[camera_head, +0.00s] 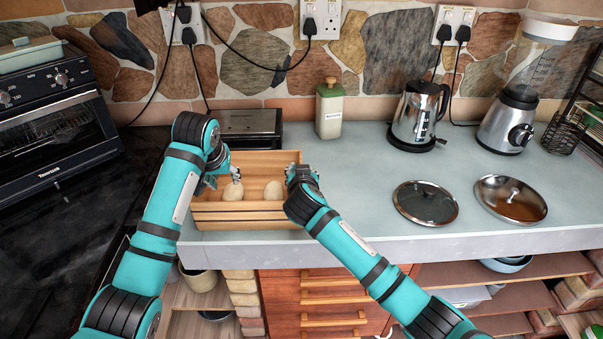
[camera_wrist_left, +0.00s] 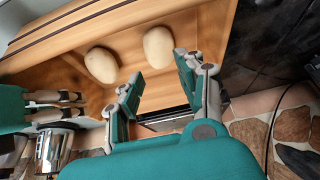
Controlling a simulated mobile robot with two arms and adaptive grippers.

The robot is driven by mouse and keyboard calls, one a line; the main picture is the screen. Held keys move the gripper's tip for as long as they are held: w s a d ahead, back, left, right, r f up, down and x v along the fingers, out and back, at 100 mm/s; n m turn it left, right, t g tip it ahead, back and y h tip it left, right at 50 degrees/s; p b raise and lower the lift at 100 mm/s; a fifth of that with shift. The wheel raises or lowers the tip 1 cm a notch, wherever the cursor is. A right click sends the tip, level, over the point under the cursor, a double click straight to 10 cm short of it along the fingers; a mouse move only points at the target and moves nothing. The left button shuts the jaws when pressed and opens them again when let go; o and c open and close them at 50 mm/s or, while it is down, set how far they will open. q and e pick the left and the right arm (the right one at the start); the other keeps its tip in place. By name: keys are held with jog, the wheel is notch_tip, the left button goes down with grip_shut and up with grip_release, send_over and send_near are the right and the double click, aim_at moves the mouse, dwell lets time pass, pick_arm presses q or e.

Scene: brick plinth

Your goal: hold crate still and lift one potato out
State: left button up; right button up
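A wooden slatted crate (camera_head: 240,217) stands at the front edge of the counter. Two pale potatoes lie in it, a left one (camera_head: 233,191) and a right one (camera_head: 273,190). My left gripper (camera_head: 232,174) is over the crate, just above the left potato. In the left wrist view the left gripper (camera_wrist_left: 158,68) is open, its fingertips apart with the left potato (camera_wrist_left: 158,47) ahead of them; the right potato (camera_wrist_left: 102,65) lies to one side. My right gripper (camera_head: 298,172) is at the crate's right wall; whether its fingers are closed on the wall is unclear.
A kettle (camera_head: 418,112), a blender (camera_head: 515,100) and two pan lids (camera_head: 425,202) (camera_head: 510,199) are to the right. A black oven (camera_head: 50,125) is at left.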

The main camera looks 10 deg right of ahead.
aim_at(231, 194)
grip_shut()
dwell(0.4)
pick_arm(q)
jog(key=shift+o, duration=0.4)
jog(key=shift+o, duration=1.2)
jog(key=shift+w+r, duration=0.1)
jog(key=shift+r, duration=0.2)
jog(key=o, duration=0.4)
jog(key=shift+a+r+g, duration=0.15)
jog(key=shift+r+g, duration=0.45)
jog(key=shift+o, duration=0.7)
jog(key=shift+f, duration=0.25)
jog(key=x, duration=0.6)
jog(key=shift+s+x, duration=0.2)
jog(key=shift+x, duration=1.1)
jog(key=shift+s+x, duration=0.15)
jog(key=shift+x, duration=1.2)
